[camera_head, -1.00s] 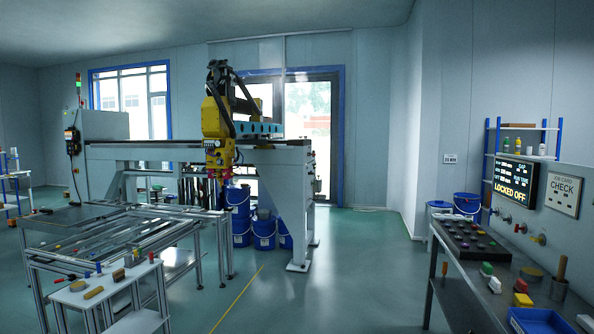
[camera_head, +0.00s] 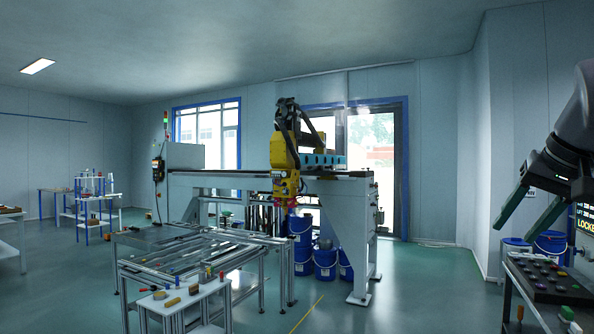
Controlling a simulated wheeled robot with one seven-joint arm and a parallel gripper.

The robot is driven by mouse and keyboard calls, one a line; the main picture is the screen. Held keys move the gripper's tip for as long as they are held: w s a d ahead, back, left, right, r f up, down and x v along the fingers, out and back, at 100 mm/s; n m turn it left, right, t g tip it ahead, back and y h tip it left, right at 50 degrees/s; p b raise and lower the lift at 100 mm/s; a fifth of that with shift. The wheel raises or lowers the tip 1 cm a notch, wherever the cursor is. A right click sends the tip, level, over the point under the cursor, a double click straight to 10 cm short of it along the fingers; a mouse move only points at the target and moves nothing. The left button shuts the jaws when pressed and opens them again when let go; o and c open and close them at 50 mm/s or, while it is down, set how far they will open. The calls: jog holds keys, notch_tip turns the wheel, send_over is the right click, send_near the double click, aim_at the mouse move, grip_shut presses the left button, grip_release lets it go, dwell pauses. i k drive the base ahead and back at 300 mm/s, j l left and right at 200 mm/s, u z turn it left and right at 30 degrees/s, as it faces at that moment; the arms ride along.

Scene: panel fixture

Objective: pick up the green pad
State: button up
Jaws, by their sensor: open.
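A small green piece (camera_head: 567,313), which looks like the green pad, sits on the right-hand bench near the bottom right corner, just in front of a dark panel. It is too small to make out its exact shape. My gripper (camera_head: 514,227) hangs in at the right edge, with its two dark fingers spread apart and nothing between them. It shows above the bench in the picture, up and left of the green piece, and clearly apart from it. My arm hides part of the wall display.
A white piece (camera_head: 575,328) is beside the green one, cut by the frame edge. Blue buckets (camera_head: 549,247) stand behind the bench. Open floor (camera_head: 420,290) lies to its left.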

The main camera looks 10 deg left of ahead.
aim_at(567, 314)
jog(key=i, duration=2.1)
jog(key=i+z, duration=0.4)
jog(key=i+j+z, duration=0.15)
jog(key=z, duration=0.25)
jog(key=i+j+z, duration=0.2)
jog(key=z, duration=0.75)
